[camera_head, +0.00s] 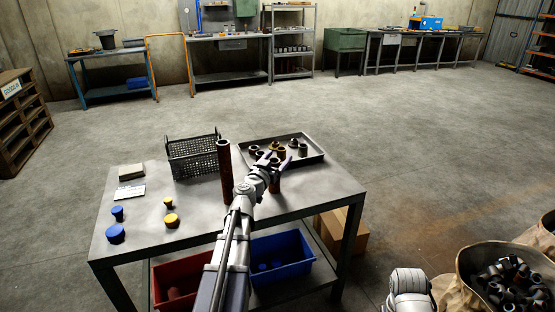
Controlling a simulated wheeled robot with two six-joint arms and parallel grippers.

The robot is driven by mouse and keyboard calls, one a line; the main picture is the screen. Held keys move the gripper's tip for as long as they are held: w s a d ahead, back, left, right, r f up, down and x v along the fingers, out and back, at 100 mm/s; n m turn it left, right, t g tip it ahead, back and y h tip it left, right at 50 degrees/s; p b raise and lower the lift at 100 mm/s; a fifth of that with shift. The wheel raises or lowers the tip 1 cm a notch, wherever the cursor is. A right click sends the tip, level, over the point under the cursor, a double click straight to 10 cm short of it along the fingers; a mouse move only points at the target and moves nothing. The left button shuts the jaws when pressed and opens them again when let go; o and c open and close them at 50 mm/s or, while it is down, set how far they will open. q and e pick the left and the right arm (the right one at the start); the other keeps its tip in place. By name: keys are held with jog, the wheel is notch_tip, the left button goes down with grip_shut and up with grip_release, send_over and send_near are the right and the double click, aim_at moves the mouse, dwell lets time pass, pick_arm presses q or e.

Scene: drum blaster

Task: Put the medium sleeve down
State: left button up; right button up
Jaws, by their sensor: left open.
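My left gripper (273,161) is over the right half of the grey table (145,222), in front of the metal tray. It is open. A short rusty-brown sleeve (275,186) stands just below its fingers, partly hidden by the gripper; I cannot tell whether they touch. It looks like the medium sleeve. A tall rusty-brown tube (226,170) stands upright to the left of my gripper. Several small brass and brown sleeves (279,152) stand in the tray (313,158). My right gripper is out of view.
A black mesh basket (193,158) stands at the table's back. Blue caps (116,233) and yellow caps (171,220) lie on the left half. A red bin (171,284) and a blue bin (285,255) sit below. Sacks of dark parts (505,285) stand at lower right.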

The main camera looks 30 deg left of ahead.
pick_arm(q)
jog(key=s+d, duration=0.1)
jog(key=s, duration=1.1)
jog(key=shift+r, duration=0.1)
jog(key=s+d+f+m+g+h, duration=0.1)
jog(key=d+f+m+g+h, duration=0.35)
jog(key=d, duration=1.05)
jog(key=s+d+f+m+g+h, duration=0.15)
jog(key=d+f+g+h, duration=0.5)
jog(key=d, duration=0.85)
jog(key=s+d+f+g+y, duration=0.2)
jog(key=s+f+g+y, duration=0.1)
jog(key=s+f+y, duration=0.2)
jog(key=s+d+f+n+g+y, duration=0.1)
jog(key=s+d+f+g+y, duration=0.2)
jog(key=s, duration=0.7)
jog(key=shift+s+d+f+g+y, duration=0.25)
jog(key=shift+f+g+y, duration=0.35)
jog(key=shift+f+y, duration=0.9)
jog(key=shift+r, duration=0.1)
